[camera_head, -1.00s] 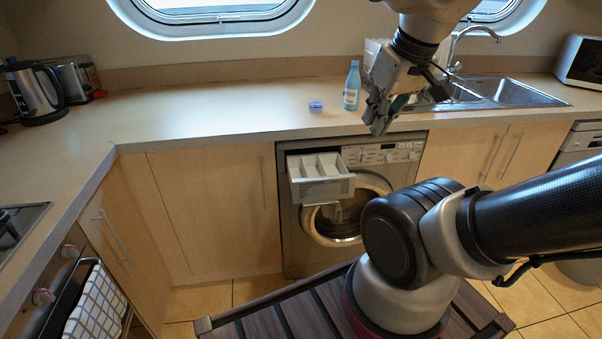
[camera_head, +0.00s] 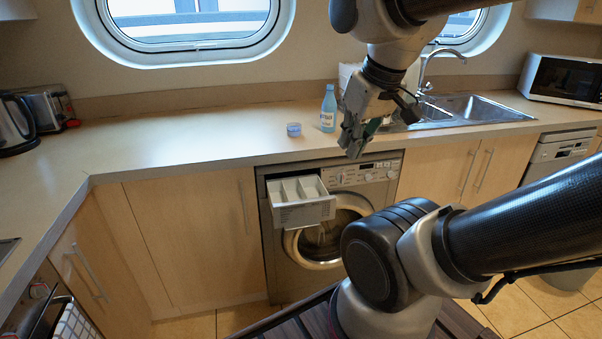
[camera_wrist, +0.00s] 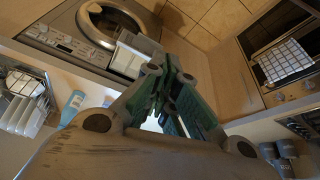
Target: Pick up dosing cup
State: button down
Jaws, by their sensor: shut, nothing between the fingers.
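The dosing cup, a small blue cup (camera_head: 294,130), sits on the countertop just left of a light blue bottle (camera_head: 329,108). My gripper (camera_head: 352,150) is shut and empty, pointing down near the counter's front edge, to the right of the cup and apart from it. In the wrist view my gripper (camera_wrist: 168,85) shows its fingers together with nothing between them. The bottle also shows in the wrist view (camera_wrist: 72,106) at the left.
Below the counter (camera_head: 190,140) is a washing machine (camera_head: 375,185) with its detergent drawer (camera_head: 300,212) pulled out. A sink (camera_head: 455,108) and a microwave (camera_head: 565,80) lie to the right. A kettle (camera_head: 14,125) and toaster (camera_head: 45,108) stand far left. The counter left of the cup is clear.

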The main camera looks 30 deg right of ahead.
aim_at(293, 128)
jog(key=i+l, duration=0.2)
jog(key=i+l+u, duration=0.1)
jog(key=l, duration=0.35)
jog(key=i+l, duration=0.3)
jog(key=i+l+u, duration=0.15)
jog(key=l, duration=0.2)
